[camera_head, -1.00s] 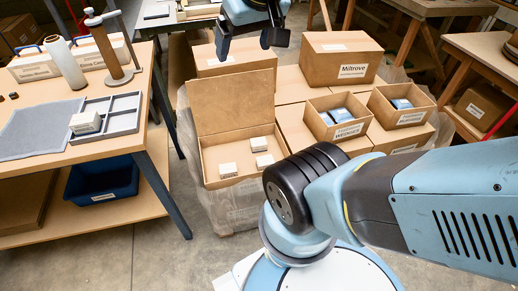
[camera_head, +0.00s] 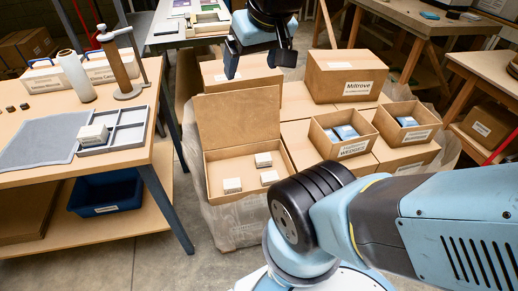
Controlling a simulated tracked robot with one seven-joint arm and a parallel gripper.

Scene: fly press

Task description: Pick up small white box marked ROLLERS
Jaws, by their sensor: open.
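Three small white boxes lie in an open cardboard box (camera_head: 208,187): one at the front left (camera_head: 232,186), one at the back (camera_head: 263,160) and one at the right (camera_head: 269,178). Another small white box (camera_head: 93,134) sits on the grey divided tray (camera_head: 130,125) on the left bench. I cannot read ROLLERS on any of them. My gripper (camera_head: 260,68) hangs at the top centre, fingers pointing down, open and empty. In the picture it is above the open box's raised lid, apart from all the small boxes.
The Miltrove carton (camera_head: 345,75) and the open WEDGES box (camera_head: 350,150) with blue packs stand right of the open box. A blue bin (camera_head: 104,193) is under the left bench. My arm fills the lower right.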

